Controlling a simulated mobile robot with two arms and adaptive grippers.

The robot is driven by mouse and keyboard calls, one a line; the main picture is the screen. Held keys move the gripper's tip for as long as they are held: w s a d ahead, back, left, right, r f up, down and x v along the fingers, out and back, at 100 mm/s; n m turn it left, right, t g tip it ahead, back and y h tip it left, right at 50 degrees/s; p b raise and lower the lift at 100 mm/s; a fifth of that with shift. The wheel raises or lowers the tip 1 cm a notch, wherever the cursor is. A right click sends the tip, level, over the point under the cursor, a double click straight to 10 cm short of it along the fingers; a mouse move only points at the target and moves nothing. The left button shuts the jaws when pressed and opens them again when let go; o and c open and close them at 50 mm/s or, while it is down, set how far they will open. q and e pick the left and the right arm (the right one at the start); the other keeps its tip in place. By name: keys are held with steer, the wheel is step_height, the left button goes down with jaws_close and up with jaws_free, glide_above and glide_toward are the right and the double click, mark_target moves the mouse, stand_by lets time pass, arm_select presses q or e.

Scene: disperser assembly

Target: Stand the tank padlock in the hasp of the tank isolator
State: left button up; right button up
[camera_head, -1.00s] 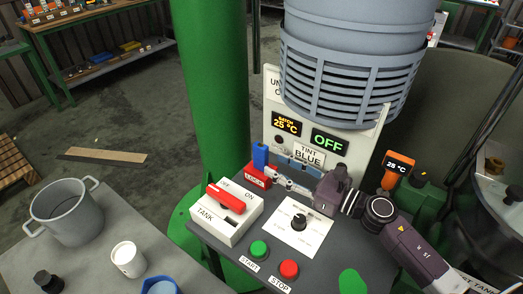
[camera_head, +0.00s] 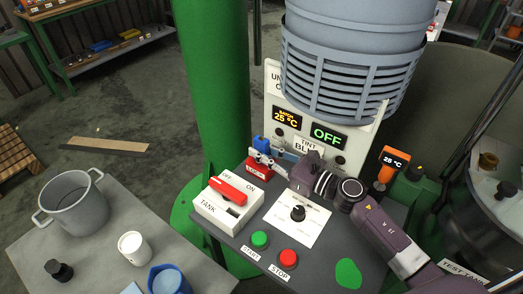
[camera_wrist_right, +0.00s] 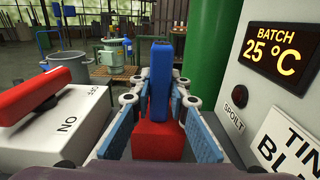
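The blue padlock (camera_head: 262,144) stands upright on the red block marked LOCK (camera_head: 259,171). In the right wrist view the blue padlock (camera_wrist_right: 160,82) rises between the blue finger pads, with the red block (camera_wrist_right: 154,142) below. My right gripper (camera_head: 268,157) is open around the padlock, one pad on each side; contact cannot be told. The tank isolator (camera_head: 214,208) is a white box marked TANK, OFF and ON, with a red handle (camera_head: 229,189) and a dark slot beside it. It lies left and in front of the gripper. My left gripper is not in view.
A sign panel (camera_head: 363,135) with displays stands right behind the gripper. The green post (camera_head: 212,80) is behind the isolator. A dial plate (camera_head: 297,218), START button (camera_head: 260,239) and STOP button (camera_head: 289,257) share the console. A pot (camera_head: 75,210) and white cup (camera_head: 133,247) stand left.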

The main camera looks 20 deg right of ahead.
jaws_close()
steer(key=shift+r, duration=0.2)
